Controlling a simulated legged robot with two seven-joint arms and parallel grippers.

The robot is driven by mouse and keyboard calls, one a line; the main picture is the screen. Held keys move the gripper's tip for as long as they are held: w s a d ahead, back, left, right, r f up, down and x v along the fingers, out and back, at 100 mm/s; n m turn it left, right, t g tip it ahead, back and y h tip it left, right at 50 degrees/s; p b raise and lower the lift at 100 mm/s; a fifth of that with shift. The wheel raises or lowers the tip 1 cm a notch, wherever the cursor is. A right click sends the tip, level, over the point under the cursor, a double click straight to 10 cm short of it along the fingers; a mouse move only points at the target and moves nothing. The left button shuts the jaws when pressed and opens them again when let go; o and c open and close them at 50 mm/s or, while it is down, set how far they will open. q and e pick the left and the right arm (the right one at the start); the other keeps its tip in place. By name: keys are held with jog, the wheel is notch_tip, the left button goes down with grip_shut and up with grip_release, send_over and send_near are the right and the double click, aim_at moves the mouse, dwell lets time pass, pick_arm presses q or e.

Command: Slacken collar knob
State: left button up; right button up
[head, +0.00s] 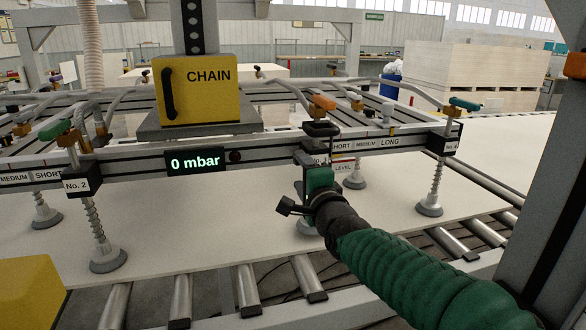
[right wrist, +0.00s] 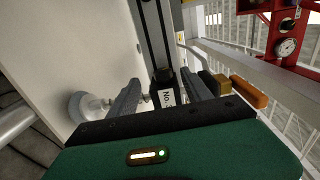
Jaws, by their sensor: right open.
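The suction collar (head: 318,160) on the gantry's front rail, its label partly hidden, is directly behind my right gripper (head: 316,172). An orange lever (head: 322,102) tops it. In the right wrist view my right gripper (right wrist: 163,92) is open, with one grey finger on each side of the black collar block (right wrist: 165,84), whose label starts "No." A small light-coloured part (right wrist: 148,98) shows beside the block, near the left finger; I cannot tell whether it is the collar knob. I cannot tell whether the fingers touch anything. My left gripper is not in view.
The rail (head: 250,150) carries a display (head: 195,160) reading 0 mbar. Suction cups (head: 108,258) hang over a pale board (head: 200,215) on rollers (head: 248,290). A yellow CHAIN box (head: 197,88) stands above. A grey post (head: 550,160) is close at right.

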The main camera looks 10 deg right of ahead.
aim_at(296, 165)
jog(key=w, duration=0.2)
jog(key=w+d, duration=0.1)
jog(key=w, duration=0.1)
jog(key=w+p, duration=0.1)
jog(key=w, duration=0.1)
jog(key=shift+w+d+f, duration=0.15)
jog(key=shift+w+d, duration=0.2)
jog(key=shift+d, duration=0.05)
jog(key=shift+a, duration=0.65)
jog(key=shift+c, duration=0.3)
jog(key=shift+d, duration=0.35)
jog(key=c, duration=0.7)
grip_shut()
jog(key=shift+r+p, duration=0.2)
jog(key=shift+p, duration=0.1)
jog(key=g+p, duration=0.1)
jog(key=p, duration=0.4)
jog(key=g+p, duration=0.1)
jog(key=p, duration=0.4)
jog(key=shift+r+g+p, duration=0.35)
jog(key=shift+r+g, duration=0.05)
jog(key=shift+f, duration=0.2)
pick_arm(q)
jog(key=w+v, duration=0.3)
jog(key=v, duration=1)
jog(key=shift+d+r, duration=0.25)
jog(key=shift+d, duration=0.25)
pick_arm(e)
jog(key=shift+f, duration=0.25)
